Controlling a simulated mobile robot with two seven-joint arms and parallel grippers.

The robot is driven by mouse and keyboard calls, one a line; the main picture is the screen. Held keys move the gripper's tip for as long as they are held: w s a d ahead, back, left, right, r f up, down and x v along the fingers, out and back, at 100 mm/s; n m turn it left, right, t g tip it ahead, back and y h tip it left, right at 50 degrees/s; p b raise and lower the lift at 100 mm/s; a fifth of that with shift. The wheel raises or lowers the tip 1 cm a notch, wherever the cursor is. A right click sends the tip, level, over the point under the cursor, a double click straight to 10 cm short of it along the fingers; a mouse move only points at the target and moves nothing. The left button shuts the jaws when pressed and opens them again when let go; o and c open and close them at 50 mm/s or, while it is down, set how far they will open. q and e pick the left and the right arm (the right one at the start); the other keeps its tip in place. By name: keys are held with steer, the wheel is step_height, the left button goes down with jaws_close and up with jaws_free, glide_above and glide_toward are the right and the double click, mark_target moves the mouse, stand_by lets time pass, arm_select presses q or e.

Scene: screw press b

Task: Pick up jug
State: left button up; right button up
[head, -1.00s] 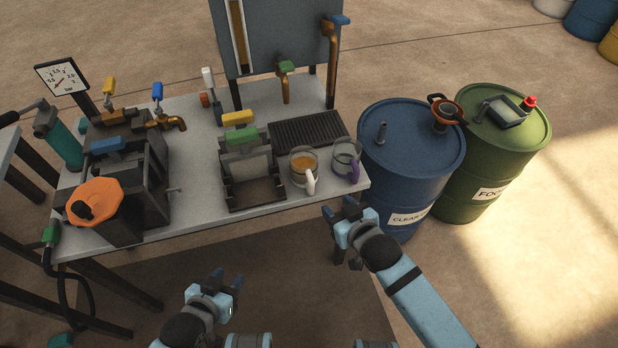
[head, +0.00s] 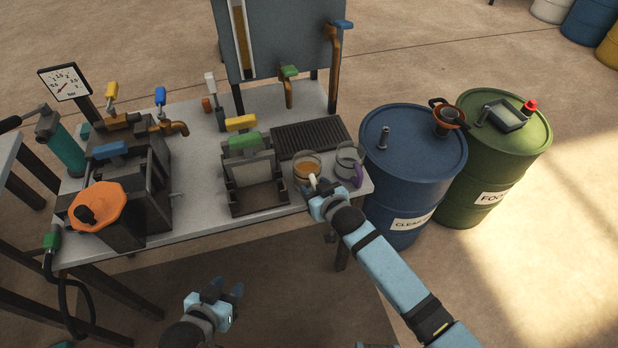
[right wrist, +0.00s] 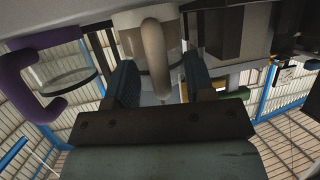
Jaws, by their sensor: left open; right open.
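A glass jug (head: 305,167) with amber liquid and a white handle stands upright near the table's front right. A second glass jug (head: 347,156) with a purple handle stands just right of it and looks clear. My right gripper (head: 320,189) is open at the white handle, in front of the amber jug. In the right wrist view, the pale handle (right wrist: 154,55) stands between the two spread fingers (right wrist: 160,80); contact cannot be told. The purple handle (right wrist: 25,72) shows at the left there. My left gripper (head: 223,297) is open and empty, low in front of the table.
A press frame with a green handle (head: 245,140) stands left of the amber jug. A dark drip grate (head: 308,136) lies behind the jugs. A blue barrel (head: 413,165) and a green barrel (head: 497,155) stand to the right of the table.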

jaws_close()
steer(key=shift+r, duration=0.1)
step_height(320, 180, up, 20)
steer(key=p, duration=0.2)
stand_by(0.4)
steer(key=c, duration=0.7)
jaws_free()
jaws_close()
